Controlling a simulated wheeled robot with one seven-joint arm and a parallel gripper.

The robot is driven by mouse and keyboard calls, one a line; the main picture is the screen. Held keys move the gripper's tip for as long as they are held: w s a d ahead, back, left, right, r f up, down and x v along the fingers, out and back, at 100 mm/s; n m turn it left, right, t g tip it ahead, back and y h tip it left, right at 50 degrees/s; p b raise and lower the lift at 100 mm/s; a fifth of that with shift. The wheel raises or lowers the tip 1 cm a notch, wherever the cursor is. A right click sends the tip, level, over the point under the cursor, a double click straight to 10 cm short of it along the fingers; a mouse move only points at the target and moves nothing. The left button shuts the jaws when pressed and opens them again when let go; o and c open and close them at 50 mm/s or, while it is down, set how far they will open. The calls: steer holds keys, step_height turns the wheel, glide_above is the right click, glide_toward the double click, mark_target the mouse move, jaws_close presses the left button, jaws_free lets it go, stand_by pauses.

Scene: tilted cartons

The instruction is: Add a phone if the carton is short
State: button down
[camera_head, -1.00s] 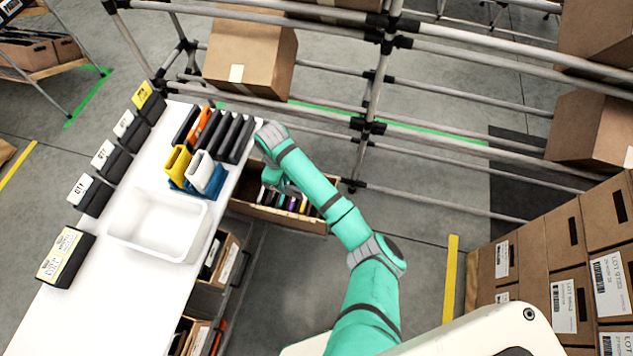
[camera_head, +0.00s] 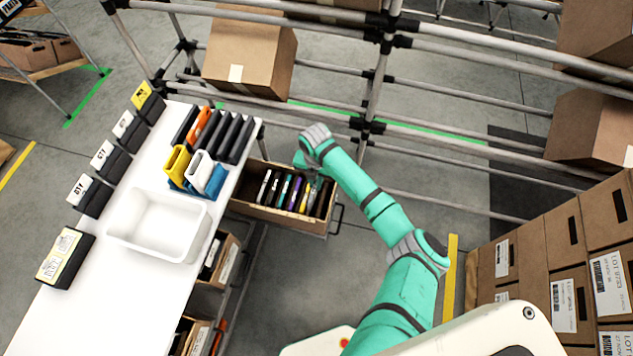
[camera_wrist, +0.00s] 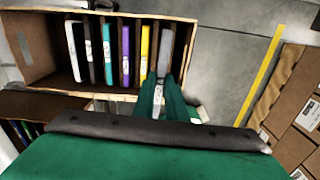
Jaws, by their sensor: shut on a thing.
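The open brown carton (camera_head: 253,211) sits tilted beside the white table in the head view. It holds a row of upright phones between dark dividers. My gripper (camera_wrist: 160,95) is at the carton's right end, shut on a grey phone (camera_wrist: 164,55) with a white label. The grey phone stands right of the yellow one, its upper part between the fingers. Its depth in the slot is unclear.
The white table (camera_head: 120,290) carries an empty white bin (camera_head: 150,243), a blue holder with yellow and white cases, dark and orange upright pieces, and labelled black blocks. A metal rack (camera_head: 450,155) stands behind. Stacked cartons (camera_head: 540,250) fill the right side.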

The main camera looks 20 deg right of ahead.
steer(key=shift+d+f+n, duration=0.15)
steer(key=shift+n, duration=0.15)
steer(key=shift+f, duration=5.45)
steer(key=shift+f, duration=0.35)
steer(key=c, duration=1.7)
jaws_free()
step_height(320, 180, up, 11)
steer(key=shift+s+f, duration=0.1)
steer(key=shift+r, duration=3.5)
